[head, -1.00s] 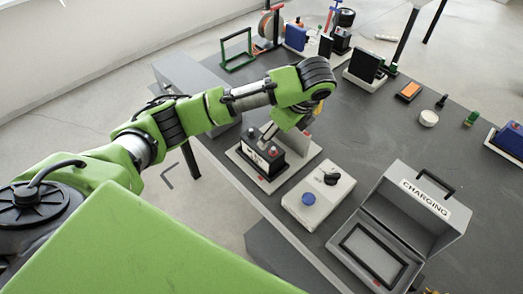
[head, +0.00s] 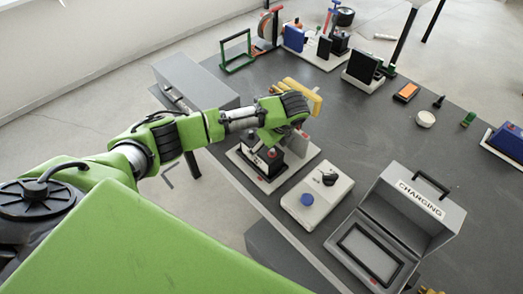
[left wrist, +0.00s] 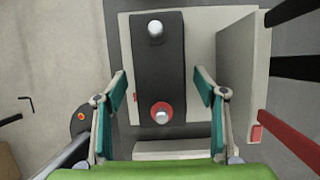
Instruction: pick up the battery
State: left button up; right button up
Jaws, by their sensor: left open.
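The battery (head: 266,163) is a black block with metal terminals, one ringed in red, on a pale base plate (head: 240,161) at the table's near edge. The left wrist view shows the battery (left wrist: 158,85) from above, upright between the fingers. My left gripper (left wrist: 161,88) is open, with one teal-padded finger on each side of the battery and a visible gap at each side. In the head view my arm partly covers the battery and hides most of the gripper. My right gripper is not in view.
A pale upright panel (left wrist: 243,75) stands close to the right of the battery. A white box with a blue button (head: 316,194) and an open grey case marked CHARGING (head: 423,199) stand to its right. A grey box (head: 194,80) stands to the left.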

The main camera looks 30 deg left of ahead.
pick_arm(q)
jog(key=shift+x, duration=0.9)
grip_shut()
jog(key=shift+w+r, duration=0.2)
jog(key=shift+r, duration=0.1)
